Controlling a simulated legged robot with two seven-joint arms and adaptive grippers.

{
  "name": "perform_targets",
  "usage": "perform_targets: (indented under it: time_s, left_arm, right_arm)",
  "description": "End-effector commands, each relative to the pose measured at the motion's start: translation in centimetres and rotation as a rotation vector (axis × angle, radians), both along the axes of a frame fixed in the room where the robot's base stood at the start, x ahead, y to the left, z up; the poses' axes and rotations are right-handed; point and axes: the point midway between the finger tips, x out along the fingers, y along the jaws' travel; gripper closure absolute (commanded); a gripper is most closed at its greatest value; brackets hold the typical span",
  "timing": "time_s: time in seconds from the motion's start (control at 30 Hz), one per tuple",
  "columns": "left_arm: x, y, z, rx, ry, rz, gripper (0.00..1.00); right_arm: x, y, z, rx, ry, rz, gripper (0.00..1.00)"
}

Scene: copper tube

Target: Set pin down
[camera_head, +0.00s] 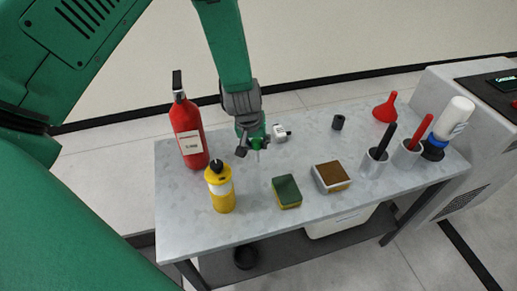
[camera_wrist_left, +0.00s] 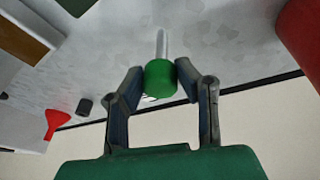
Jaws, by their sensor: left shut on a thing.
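The pin has a green head (camera_wrist_left: 160,78) and a thin pale metal shaft (camera_wrist_left: 162,45). My left gripper (camera_wrist_left: 158,82) has its two fingers on either side of the green head and is shut on it. In the head view my left gripper (camera_head: 252,143) is low over the middle of the grey table (camera_head: 330,208), with the pin (camera_head: 257,146) small between its fingers. The shaft points down toward the table top. I cannot tell whether its tip touches the surface. My right gripper is not in view.
A red extinguisher (camera_head: 187,128) and yellow canister (camera_head: 220,190) stand to the left. A green sponge (camera_head: 286,190) and brown-topped block (camera_head: 331,177) lie in front. A small white-grey object (camera_head: 281,132) is close behind. Cups, a bottle and a red funnel (camera_head: 386,107) are right.

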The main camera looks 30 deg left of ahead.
Motion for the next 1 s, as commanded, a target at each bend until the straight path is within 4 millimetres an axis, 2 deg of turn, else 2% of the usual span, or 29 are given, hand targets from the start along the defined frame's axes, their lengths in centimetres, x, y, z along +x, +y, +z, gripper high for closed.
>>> perform_targets:
  time_s: [0.03, 0.13, 0.33, 0.37, 0.4, 0.77, 0.87, 1.0]
  left_arm:
    - [-0.1, 0.0, -1.0, -0.001, 0.003, 0.001, 1.0]
    - [0.0, 0.0, -2.3, 0.001, 0.003, 0.0, 1.0]
    - [0.0, 0.0, -2.4, 0.001, 0.002, -0.001, 1.0]
    - [0.0, 0.0, -2.5, 0.001, 0.002, -0.001, 0.65]
    - [0.0, -0.1, -2.4, 0.001, 0.002, -0.001, 0.51]
    - [0.0, 0.0, -2.1, 0.001, 0.001, -0.001, 0.51]
    - [-0.3, -0.1, -1.2, 0.001, 0.001, -0.002, 0.51]
    - [-1.0, -0.2, 1.4, 0.001, -0.002, -0.001, 0.51]
  right_arm:
    - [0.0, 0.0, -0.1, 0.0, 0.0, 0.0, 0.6]
    - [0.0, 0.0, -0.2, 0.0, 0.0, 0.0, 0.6]
    - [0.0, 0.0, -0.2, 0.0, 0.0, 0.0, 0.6]
    - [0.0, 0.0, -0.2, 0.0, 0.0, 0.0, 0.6]
    - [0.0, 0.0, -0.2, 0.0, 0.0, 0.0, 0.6]
    - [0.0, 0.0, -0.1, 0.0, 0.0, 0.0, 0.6]
    - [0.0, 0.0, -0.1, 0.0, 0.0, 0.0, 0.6]
    - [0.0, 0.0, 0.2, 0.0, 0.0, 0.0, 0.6]
